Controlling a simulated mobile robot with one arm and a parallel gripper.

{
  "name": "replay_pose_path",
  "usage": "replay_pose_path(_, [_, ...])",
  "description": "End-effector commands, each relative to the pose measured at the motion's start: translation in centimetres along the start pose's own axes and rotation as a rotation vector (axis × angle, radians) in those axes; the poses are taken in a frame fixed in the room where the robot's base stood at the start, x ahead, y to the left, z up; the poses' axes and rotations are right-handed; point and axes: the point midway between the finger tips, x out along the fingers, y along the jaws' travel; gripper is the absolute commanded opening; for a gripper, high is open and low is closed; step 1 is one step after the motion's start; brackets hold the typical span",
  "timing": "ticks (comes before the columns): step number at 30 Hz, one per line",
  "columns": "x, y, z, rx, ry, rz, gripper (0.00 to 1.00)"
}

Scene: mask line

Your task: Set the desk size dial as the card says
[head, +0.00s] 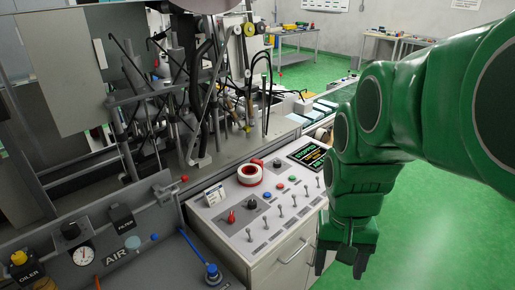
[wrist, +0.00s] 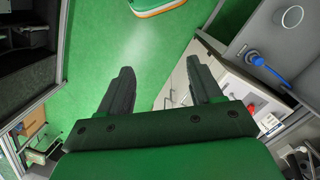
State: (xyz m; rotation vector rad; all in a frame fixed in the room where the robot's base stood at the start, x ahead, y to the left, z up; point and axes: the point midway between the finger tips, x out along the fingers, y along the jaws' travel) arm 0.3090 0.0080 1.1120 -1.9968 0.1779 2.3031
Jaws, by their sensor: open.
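The control desk (head: 296,235) stands at centre in the head view, with a sloped grey top. A small white card (head: 213,195) stands at its left. Another dark knob (head: 277,163) sits near the back. The labels are too small to read, so I cannot tell which is the size dial. My gripper (head: 341,262) hangs to the right of the desk, open and empty, apart from the knobs. The wrist view shows its spread fingers (wrist: 160,72) over green floor.
Toggle switches (head: 279,212) line the desk's front. A panel with a gauge (head: 83,256) and blue valve (head: 212,271) is at left. The right floor is clear.

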Motion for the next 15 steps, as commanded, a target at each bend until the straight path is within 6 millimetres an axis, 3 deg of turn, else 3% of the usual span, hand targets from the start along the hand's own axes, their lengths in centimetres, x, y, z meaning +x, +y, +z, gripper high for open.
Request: replay_pose_path(15, [-1.5,-3.9,-11.6,0.19,0.017,0.009,0.64])
